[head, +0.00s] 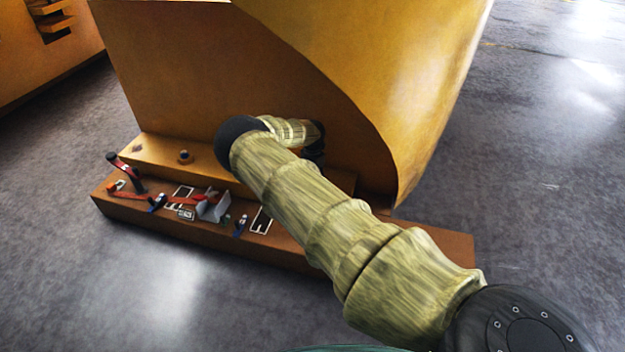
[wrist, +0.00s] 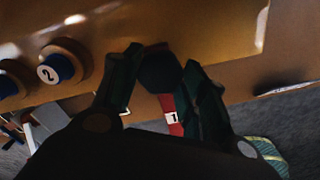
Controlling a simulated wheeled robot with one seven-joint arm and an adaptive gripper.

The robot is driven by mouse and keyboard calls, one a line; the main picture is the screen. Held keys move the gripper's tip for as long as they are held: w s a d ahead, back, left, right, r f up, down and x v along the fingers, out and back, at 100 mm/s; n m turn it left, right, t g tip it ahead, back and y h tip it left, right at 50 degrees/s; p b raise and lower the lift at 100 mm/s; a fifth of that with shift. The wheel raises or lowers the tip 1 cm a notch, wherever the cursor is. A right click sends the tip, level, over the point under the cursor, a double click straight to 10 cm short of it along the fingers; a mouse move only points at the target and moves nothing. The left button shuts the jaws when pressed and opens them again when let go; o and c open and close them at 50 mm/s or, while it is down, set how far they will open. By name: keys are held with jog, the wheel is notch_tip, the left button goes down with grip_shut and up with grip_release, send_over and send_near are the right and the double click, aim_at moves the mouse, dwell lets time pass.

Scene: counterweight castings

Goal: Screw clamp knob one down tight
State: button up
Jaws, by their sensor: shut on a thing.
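In the wrist view, my gripper (wrist: 162,59) is shut on a dark, many-sided knob (wrist: 160,76), with one finger on each side of it. I take this to be clamp knob one; no number shows on the knob itself. A red strip (wrist: 176,128) with a white label that looks like a 1 or a 7 shows just below it, between the fingers. Whether the knob is seated tight cannot be told. In the head view, only a dark part of my gripper (head: 315,150) shows behind my arm, against the orange casting (head: 200,70); the knob is hidden there.
A blue knob marked 2 (wrist: 50,72) stands left of my gripper in the wrist view, with another at the left edge. The floor around is clear.

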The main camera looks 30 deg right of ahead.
jog(key=shift+r, duration=0.15)
jog(key=o, duration=1)
jog(key=shift+o, duration=0.2)
notch_tip(320, 180, up, 12)
